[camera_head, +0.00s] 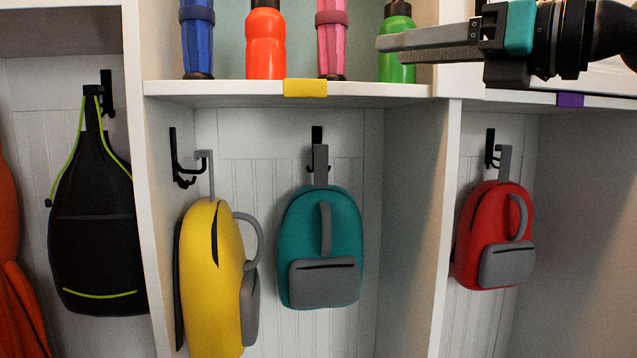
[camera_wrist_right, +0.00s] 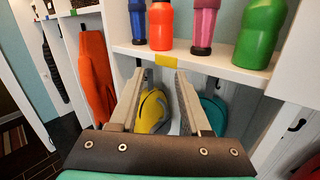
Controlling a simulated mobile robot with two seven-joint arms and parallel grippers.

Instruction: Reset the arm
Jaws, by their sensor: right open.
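My right gripper (camera_head: 385,43) comes in from the upper right in the head view, in front of the shelf and level with the green bottle (camera_head: 397,45). In the right wrist view its two fingers (camera_wrist_right: 163,72) are apart with nothing between them; beyond them hangs the yellow backpack (camera_wrist_right: 152,110). The teal backpack (camera_head: 321,240) hangs on a hook in the middle cubby, beside the yellow backpack (camera_head: 212,270). The red backpack (camera_head: 492,230) hangs in the cubby to the right. My left gripper is not in view.
The white shelf (camera_head: 230,92) holds a blue bottle (camera_head: 198,40), an orange bottle (camera_head: 265,42) and a pink bottle (camera_head: 331,40). A black bag (camera_head: 95,215) hangs at the left. A white divider (camera_head: 450,200) separates the teal and red backpacks.

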